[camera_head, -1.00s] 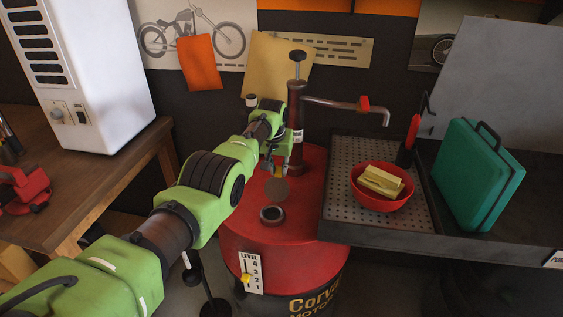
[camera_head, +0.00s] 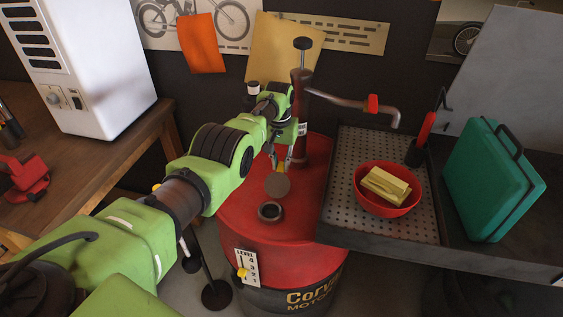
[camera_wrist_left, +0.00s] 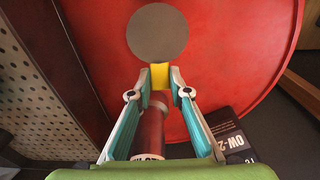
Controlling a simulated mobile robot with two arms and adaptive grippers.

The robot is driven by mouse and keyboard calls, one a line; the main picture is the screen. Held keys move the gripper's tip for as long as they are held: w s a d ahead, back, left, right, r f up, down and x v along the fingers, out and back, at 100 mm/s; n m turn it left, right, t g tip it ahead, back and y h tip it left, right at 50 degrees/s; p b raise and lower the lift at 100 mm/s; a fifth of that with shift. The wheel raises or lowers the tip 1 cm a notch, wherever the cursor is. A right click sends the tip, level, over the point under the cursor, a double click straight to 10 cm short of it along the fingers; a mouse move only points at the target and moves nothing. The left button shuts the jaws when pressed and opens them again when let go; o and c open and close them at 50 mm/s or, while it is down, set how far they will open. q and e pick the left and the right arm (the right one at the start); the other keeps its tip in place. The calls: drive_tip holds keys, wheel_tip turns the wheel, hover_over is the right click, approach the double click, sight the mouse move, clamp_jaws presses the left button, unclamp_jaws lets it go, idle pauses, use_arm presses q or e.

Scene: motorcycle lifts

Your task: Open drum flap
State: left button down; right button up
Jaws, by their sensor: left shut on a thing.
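The red drum (camera_head: 245,217) stands in the middle of the head view. Its round, grey-brown flap (camera_head: 277,187) is raised and tilted up behind the dark ring of the opening (camera_head: 270,211), which is uncovered. My left gripper (camera_head: 283,166) is behind the flap, shut on its small yellow tab. In the left wrist view the flap (camera_wrist_left: 157,33) lies beyond the fingertips, and the yellow tab (camera_wrist_left: 160,76) sits between the two fingers of the gripper (camera_wrist_left: 160,84). My right gripper is not in view.
A pump (camera_head: 301,110) with a bent spout rises from the drum behind my gripper. A perforated tray (camera_head: 345,160) with a red bowl (camera_head: 402,207) is to the right, beside a green case (camera_head: 490,180). A wooden bench (camera_head: 100,165) is at left.

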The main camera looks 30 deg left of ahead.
sight(280, 169)
use_arm(q)
drive_tip(key=c, duration=1.9)
unclamp_jaws()
drive_tip(key=shift+w+a+r, duration=0.1)
drive_tip(key=shift+w+r, duration=0.15)
drive_tip(key=shift+r, duration=0.15)
drive_tip(key=shift+s+f, duration=0.2)
drive_tip(key=r, duration=0.8)
drive_tip(key=s+r, duration=0.1)
drive_tip(key=r, duration=0.3)
drive_tip(key=shift+d, duration=0.2)
